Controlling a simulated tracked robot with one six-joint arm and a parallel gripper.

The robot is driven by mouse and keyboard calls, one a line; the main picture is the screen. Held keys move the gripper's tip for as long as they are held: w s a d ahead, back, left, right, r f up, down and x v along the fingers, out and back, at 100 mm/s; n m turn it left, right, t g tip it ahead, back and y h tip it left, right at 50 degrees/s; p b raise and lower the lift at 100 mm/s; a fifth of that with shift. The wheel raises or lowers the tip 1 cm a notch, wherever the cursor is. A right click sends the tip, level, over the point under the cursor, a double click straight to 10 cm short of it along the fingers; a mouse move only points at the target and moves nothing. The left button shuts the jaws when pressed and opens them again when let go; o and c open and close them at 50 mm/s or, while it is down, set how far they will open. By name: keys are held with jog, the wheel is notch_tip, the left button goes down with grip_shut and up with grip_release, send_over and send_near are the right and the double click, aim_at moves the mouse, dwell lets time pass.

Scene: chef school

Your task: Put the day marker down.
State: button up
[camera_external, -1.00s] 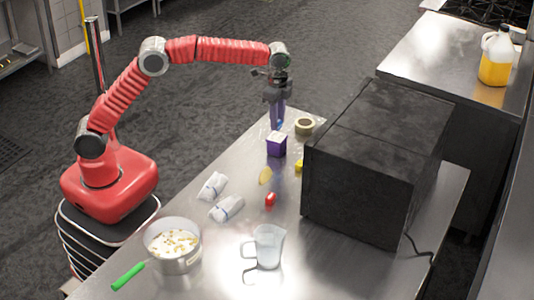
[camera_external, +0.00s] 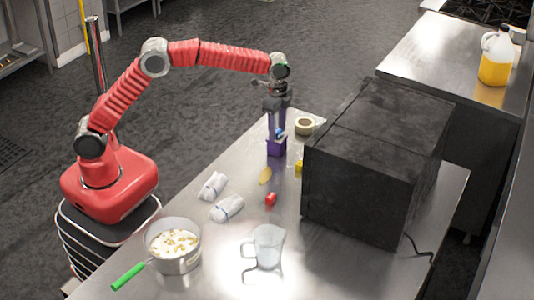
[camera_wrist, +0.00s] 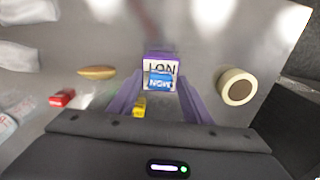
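The day marker, a small blue piece with white lettering, shows between my fingertips in the wrist view (camera_wrist: 160,81) and as a blue spot in the external view (camera_external: 279,133). My gripper (camera_external: 278,138) points down, with its purple-grey fingers appearing closed on the marker's sides. A purple box with a white, dark-lettered face (camera_external: 276,149) stands on the steel table, directly below or behind the marker; it also shows in the wrist view (camera_wrist: 160,59). I cannot tell whether marker and box touch.
A tape roll (camera_external: 305,126) lies right of the box, near the big black appliance (camera_external: 370,160). A yellow piece (camera_external: 299,166), a yellowish oval (camera_external: 265,176), a red item (camera_external: 271,199), white rolls (camera_external: 226,207), a pot (camera_external: 174,262) and a clear jug (camera_external: 268,247) occupy the table (camera_external: 215,245).

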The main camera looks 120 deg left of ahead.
aim_at(277, 131)
jog(key=shift+r, duration=0.15)
notch_tip(277, 131, up, 12)
dwell(0.7)
dwell(0.8)
jog(key=s+d+r+t+y, duration=0.1)
jog(key=s+d+r, duration=0.25)
jog(key=d, duration=0.95)
jog(key=s+d+r+t, duration=0.2)
jog(key=s+d+r, duration=0.15)
jog(key=d, duration=1.05)
jog(key=s+d+f+t, duration=0.1)
jog(key=s+d+f, duration=0.4)
jog(key=s+d, duration=0.2)
jog(key=s+d+f+t+h, duration=0.1)
jog(key=s+d+f, duration=0.4)
jog(key=s+d, duration=0.3)
jog(key=shift+s+d+t, duration=0.25)
jog(key=shift+s+t, duration=0.05)
jog(key=shift+s, duration=0.85)
